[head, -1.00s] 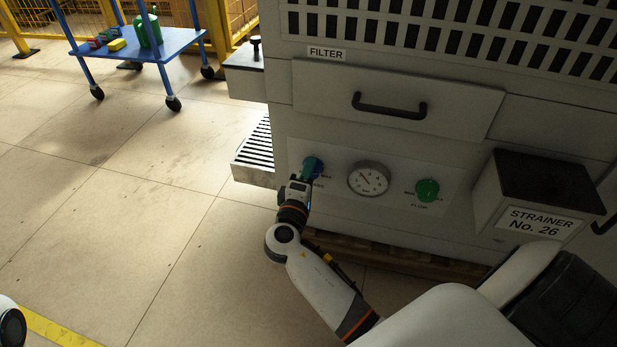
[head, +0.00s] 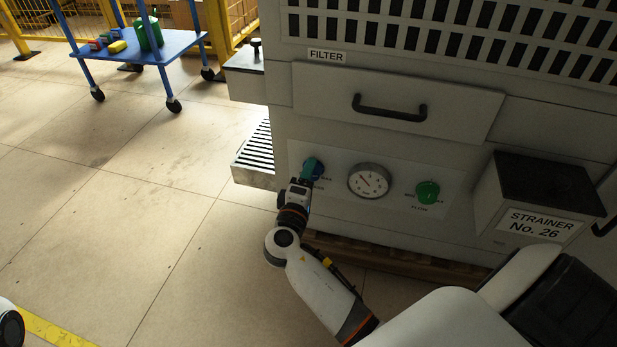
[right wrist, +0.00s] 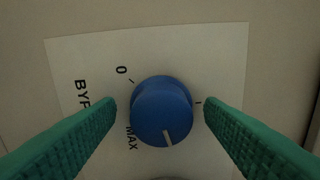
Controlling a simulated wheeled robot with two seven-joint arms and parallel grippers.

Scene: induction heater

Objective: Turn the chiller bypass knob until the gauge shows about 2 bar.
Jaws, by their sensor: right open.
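The blue bypass knob (right wrist: 162,108) is in the middle of the right wrist view. Its white pointer mark is at the lower edge of its face, near the "MAX" print; "0" is at its upper left. My right gripper (right wrist: 160,112) is open, with one green finger on each side of the knob and a visible gap on both sides. In the head view my right gripper (head: 309,169) is at the knob and largely covers it. The round white gauge (head: 368,181) is just right of it, its red needle pointing to the upper left; its numbers are too small to read.
A green flow knob (head: 428,192) is right of the gauge. The strainer box (head: 540,195) juts out further right, and a drawer handle (head: 390,107) is above. A slatted step (head: 254,156) is at the left. A blue cart (head: 135,45) stands far left; open floor lies between.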

